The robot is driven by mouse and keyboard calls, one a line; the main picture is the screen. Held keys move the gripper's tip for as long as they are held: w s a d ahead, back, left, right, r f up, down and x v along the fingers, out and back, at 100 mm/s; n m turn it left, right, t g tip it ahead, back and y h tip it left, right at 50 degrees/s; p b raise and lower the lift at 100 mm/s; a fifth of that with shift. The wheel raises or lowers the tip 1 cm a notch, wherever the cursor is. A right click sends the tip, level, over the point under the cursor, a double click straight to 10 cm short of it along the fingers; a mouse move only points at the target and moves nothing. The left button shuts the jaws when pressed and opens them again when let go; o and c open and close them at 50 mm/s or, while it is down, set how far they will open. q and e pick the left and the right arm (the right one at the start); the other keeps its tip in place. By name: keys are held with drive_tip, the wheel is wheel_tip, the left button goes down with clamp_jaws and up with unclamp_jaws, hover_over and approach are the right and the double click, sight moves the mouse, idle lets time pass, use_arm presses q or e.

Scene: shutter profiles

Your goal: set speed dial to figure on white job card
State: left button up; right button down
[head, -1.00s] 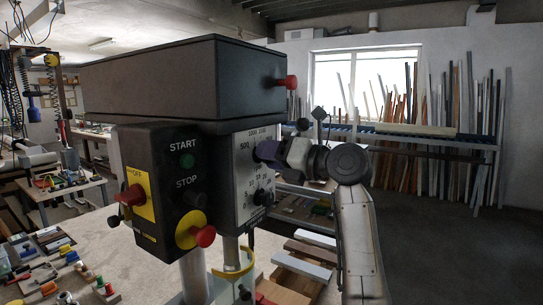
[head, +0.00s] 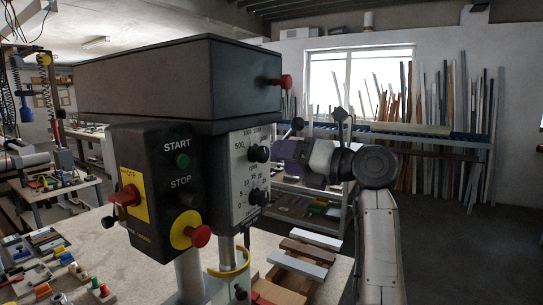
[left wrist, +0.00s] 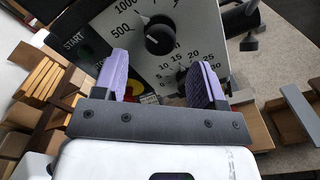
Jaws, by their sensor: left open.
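The drill press carries a pale scale plate (head: 238,190) on its head. The upper black knob, the speed dial (head: 258,153), has figures such as 500 and 1000 around it. In the left wrist view the dial (left wrist: 158,38) stands ahead of the fingers, with a pale mark on its left side near 500. My left gripper (head: 280,150) is just right of the dial in the head view. In the left wrist view its purple fingers (left wrist: 160,78) are open, apart and empty. My right gripper is not in view. I cannot make out a white job card.
A lower knob (head: 258,197) with a smaller scale sits under the dial. Left of the plate is a black switch box (head: 158,190) with start and stop buttons and red knobs. Wood pieces (head: 300,255) lie on the bench below. The floor at right is open.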

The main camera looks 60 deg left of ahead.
use_arm(q)
drive_tip(key=v, duration=0.8)
drive_tip(key=shift+w+d, duration=0.15)
drive_tip(key=shift+d, duration=0.15)
drive_tip(key=shift+r, duration=0.1)
